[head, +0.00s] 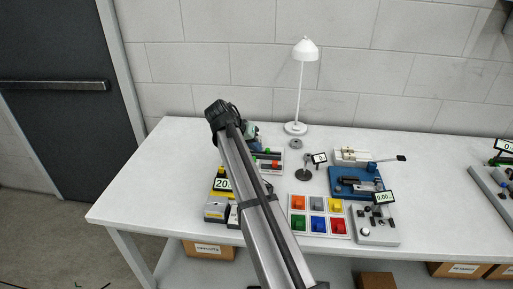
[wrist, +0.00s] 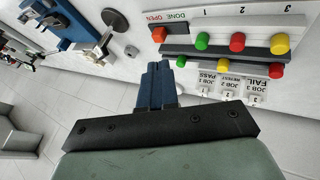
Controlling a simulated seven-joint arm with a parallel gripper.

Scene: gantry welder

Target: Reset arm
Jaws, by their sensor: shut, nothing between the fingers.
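My gripper (wrist: 157,68) shows in the wrist view with its two blue-grey fingers pressed together and nothing between them. It hangs over the white table, beside the job panel (wrist: 222,55) and apart from it as far as I can see. In the head view my arm reaches up from the bottom over the table's left part. It hides most of the gripper, and only a teal piece of the hand shows behind the arm's end.
The job panel (head: 270,164) has red, green and yellow knobs. A tray of coloured squares (head: 318,232), a blue fixture (head: 352,184), a metal stand (head: 303,175) and a white lamp (head: 296,128) stand to the right. A yellow-black device (head: 217,185) sits beside my arm. The table's left end is clear.

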